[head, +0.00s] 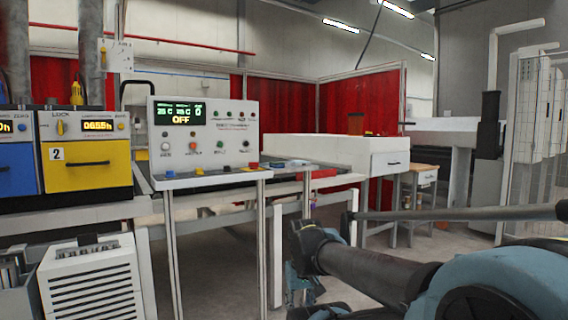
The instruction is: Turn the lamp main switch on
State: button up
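A white control panel (205,138) stands upright on the machine in the middle left of the head view. Its dark display (180,111) shows green figures and the word OFF in yellow. Below and beside the display are rows of small knobs and buttons, including an orange knob (192,145) and a red button (254,165). Their labels are too small to read, so I cannot tell which is the lamp main switch. My arm reaches in from the lower right and bends down near the picture's middle, apart from the panel. My gripper's fingers cannot be made out.
A yellow unit (86,155) with its own lit display and a blue unit (17,165) stand left of the panel. A white vented box (92,292) is on the floor at lower left. A white drawer cabinet (345,152) and wire fence (530,140) are to the right.

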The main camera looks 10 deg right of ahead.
aim_at(253, 166)
jog(key=z, duration=0.1)
jog(key=i, duration=1.45)
jog(key=u, duration=0.25)
